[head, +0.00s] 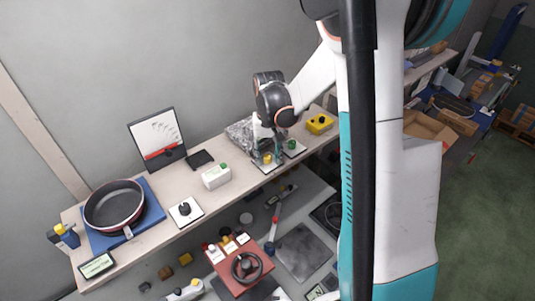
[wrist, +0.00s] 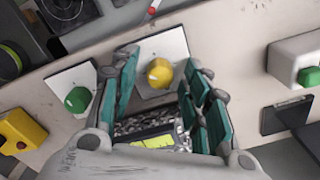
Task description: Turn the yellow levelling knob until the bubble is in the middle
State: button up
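The yellow knob (wrist: 159,73) sits on a white square plate (wrist: 168,45) in the wrist view. My gripper (wrist: 161,64) is open, with its teal fingers on the left and right of the knob. Gaps show between the fingers and the knob. In the head view the yellow knob (head: 267,158) shows just below my gripper (head: 268,148) on the bench. A yellow-green strip (wrist: 153,142) shows between the finger bases in the wrist view, partly hidden by my gripper; it may be the level's vial. I cannot make out a bubble.
A green knob (wrist: 78,100) on its own plate is close beside the left fingers. A yellow box (wrist: 22,131) lies farther left, and a white box with a green button (wrist: 308,76) is at right. The head view shows a pan (head: 114,206) and crumpled foil (head: 240,131).

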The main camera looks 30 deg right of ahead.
aim_at(268, 156)
notch_tip(268, 156, up, 12)
dwell(0.6)
dwell(0.5)
